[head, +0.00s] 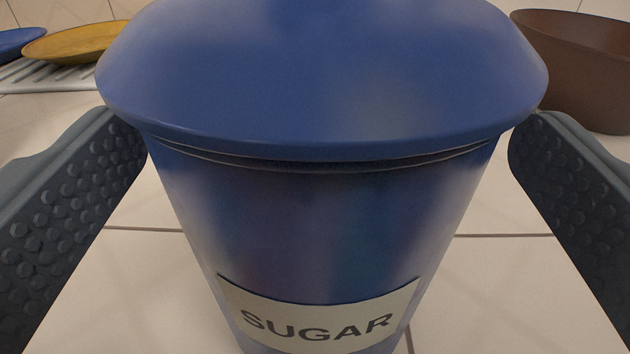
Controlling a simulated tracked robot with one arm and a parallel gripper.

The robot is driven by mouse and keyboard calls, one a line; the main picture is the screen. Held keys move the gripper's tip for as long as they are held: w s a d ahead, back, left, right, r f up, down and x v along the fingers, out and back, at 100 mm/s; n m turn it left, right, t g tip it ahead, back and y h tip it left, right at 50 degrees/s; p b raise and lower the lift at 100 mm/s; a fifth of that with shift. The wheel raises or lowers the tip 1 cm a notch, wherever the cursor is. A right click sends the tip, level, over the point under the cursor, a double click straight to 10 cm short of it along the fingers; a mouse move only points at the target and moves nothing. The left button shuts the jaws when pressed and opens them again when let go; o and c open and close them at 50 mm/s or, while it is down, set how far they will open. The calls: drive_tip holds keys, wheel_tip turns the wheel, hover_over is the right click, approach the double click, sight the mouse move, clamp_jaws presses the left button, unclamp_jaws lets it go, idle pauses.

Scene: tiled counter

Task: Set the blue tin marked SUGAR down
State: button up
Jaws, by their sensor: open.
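The blue tin marked SUGAR (320,220) fills the middle of the head view. It looks upright, with its wide blue lid (320,75) on top and a pale label low on its front. Its bottom is cut off by the picture's lower edge, so its contact with the counter is hidden. My gripper (328,150) is open, with one grey studded finger on each side of the tin. Gaps with pale tile show between the fingers and the tin's body. The fingertips come close to the lid's rim; I cannot tell whether they touch it.
A brown bowl (585,75) stands on the tiled counter (510,290) behind the right finger. At the back left, a yellow plate (75,43) and a blue dish (15,42) sit at a white rack (45,77). Bare tile shows on both sides of the tin.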

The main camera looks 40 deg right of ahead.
drive_tip(key=x, duration=0.3)
drive_tip(key=shift+w+f, duration=0.1)
drive_tip(key=shift+w, duration=0.1)
drive_tip(key=c, duration=1.8)
drive_tip(key=shift+o, duration=0.2)
